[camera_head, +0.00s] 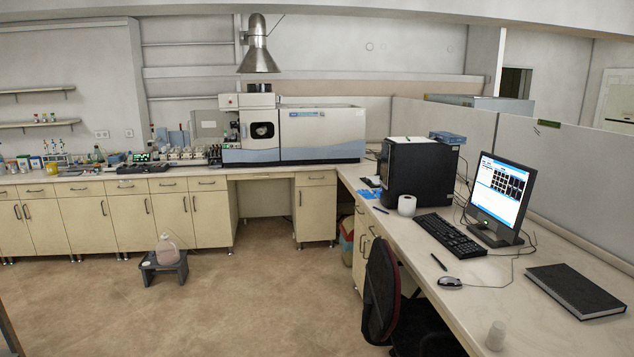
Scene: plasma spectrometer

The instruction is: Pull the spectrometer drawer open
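The spectrometer (322,135) is a white and blue-grey instrument on the back bench, left of the black computer tower. Its left section has a dark round window (262,130). Below it, the bench has a thin drawer front (262,176) above an open knee space. Which one the task means, I cannot tell. Neither of my grippers is in view.
Open brown floor (240,290) lies ahead. A small dark stool (163,265) with a pinkish jug (167,248) stands on the floor at left. A dark chair (385,295) stands against the right bench (440,295). A bin (347,240) is by the bench corner.

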